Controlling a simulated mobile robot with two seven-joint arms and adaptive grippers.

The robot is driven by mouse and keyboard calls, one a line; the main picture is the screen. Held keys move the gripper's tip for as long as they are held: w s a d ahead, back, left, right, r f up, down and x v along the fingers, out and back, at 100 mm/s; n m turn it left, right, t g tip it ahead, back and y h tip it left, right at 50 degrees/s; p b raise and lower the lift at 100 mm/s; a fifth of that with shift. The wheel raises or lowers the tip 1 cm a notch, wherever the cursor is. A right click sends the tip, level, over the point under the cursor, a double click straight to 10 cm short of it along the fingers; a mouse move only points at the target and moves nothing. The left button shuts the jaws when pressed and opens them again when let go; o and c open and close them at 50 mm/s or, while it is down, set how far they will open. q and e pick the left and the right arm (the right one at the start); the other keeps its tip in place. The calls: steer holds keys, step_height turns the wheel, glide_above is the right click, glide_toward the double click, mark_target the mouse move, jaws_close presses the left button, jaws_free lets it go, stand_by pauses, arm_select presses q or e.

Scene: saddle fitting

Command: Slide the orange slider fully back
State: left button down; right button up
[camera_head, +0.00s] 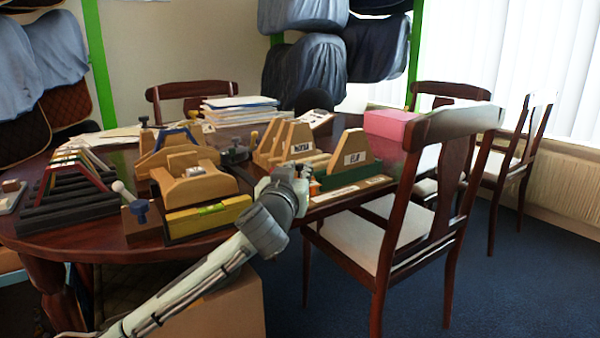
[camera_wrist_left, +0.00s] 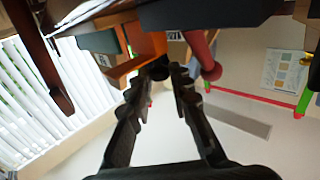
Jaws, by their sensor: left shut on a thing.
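The orange slider (camera_head: 315,187) shows as a small orange patch at the table's near edge in the head view, partly hidden by my left gripper (camera_head: 300,178). In the left wrist view the orange slider (camera_wrist_left: 148,44) is an orange block just beyond the fingertips. My left gripper (camera_wrist_left: 160,76) is shut on a small dark round part in front of the orange block, which looks like its knob. How far the slider sits along its track cannot be told. My right gripper is not in view.
A red knob (camera_wrist_left: 205,58) is close beside the right finger. Labelled wooden blocks (camera_head: 300,142) and a green-sided fixture (camera_head: 345,172) stand by the gripper. A chair (camera_head: 430,170) stands close on the right, and a pink box (camera_head: 388,127) sits behind.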

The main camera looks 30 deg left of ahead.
arm_select(q)
steer(key=shift+f, duration=0.1)
steer(key=c, duration=1.4)
jaws_free()
steer(key=shift+s+a, duration=0.1)
steer(key=shift+s, duration=0.15)
steer(key=shift+w, duration=0.1)
